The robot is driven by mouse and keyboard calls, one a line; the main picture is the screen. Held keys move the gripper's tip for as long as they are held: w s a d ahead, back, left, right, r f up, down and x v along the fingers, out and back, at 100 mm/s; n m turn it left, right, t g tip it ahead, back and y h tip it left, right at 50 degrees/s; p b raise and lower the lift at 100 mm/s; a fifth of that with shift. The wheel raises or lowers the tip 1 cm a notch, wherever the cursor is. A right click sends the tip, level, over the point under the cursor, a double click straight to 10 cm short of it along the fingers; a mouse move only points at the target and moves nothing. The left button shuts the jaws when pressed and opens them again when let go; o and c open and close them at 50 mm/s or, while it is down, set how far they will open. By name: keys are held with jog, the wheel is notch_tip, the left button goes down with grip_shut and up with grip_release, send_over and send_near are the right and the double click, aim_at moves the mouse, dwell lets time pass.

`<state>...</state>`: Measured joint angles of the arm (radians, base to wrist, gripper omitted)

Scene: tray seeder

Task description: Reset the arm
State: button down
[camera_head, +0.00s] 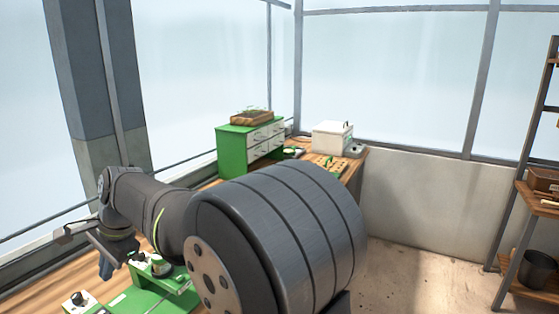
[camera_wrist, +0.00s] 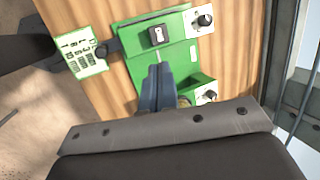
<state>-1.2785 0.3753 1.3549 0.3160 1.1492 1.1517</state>
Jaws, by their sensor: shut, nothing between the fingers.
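My gripper (camera_wrist: 160,70) is shut and empty in the wrist view. Its blue-grey fingers are together above a green machine plate (camera_wrist: 183,58). A small dark block (camera_wrist: 157,35) is on the plate just beyond the fingertips. In the head view my gripper (camera_head: 105,268) hangs fingers down at the lower left, beside the green machine (camera_head: 130,300). My arm runs across the middle of the head view and hides part of the bench. I cannot tell the exact height of the fingertips above the plate.
A wooden bench (camera_wrist: 112,80) carries the machine, with knobs (camera_wrist: 205,20) and a green-and-white number panel (camera_wrist: 85,45). Farther back are a green drawer cabinet (camera_head: 232,150) and a white box (camera_head: 330,138). A shelf rack (camera_head: 530,210) stands right; floor between is clear.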

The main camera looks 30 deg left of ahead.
jog(key=shift+v, duration=2.1)
jog(key=c, duration=2.2)
grip_release()
jog(key=c, duration=1.8)
grip_release()
jog(key=shift+d+r, duration=0.15)
jog(key=shift+d, duration=0.1)
jog(key=o, duration=1.1)
jog(key=d+r, duration=0.2)
jog(key=w+d+r, duration=0.1)
jog(key=d, duration=0.1)
jog(key=shift+w+d+r, duration=0.1)
jog(key=shift+d+r, duration=0.15)
jog(key=shift+r, duration=0.15)
jog(key=o, duration=0.3)
jog(key=shift+d+r, duration=0.1)
jog(key=shift+d, duration=0.2)
jog(key=o, duration=0.4)
jog(key=shift+a+f, duration=0.1)
jog(key=shift+f, duration=0.25)
jog(key=x, duration=0.9)
jog(key=shift+r, duration=0.1)
jog(key=v, duration=1)
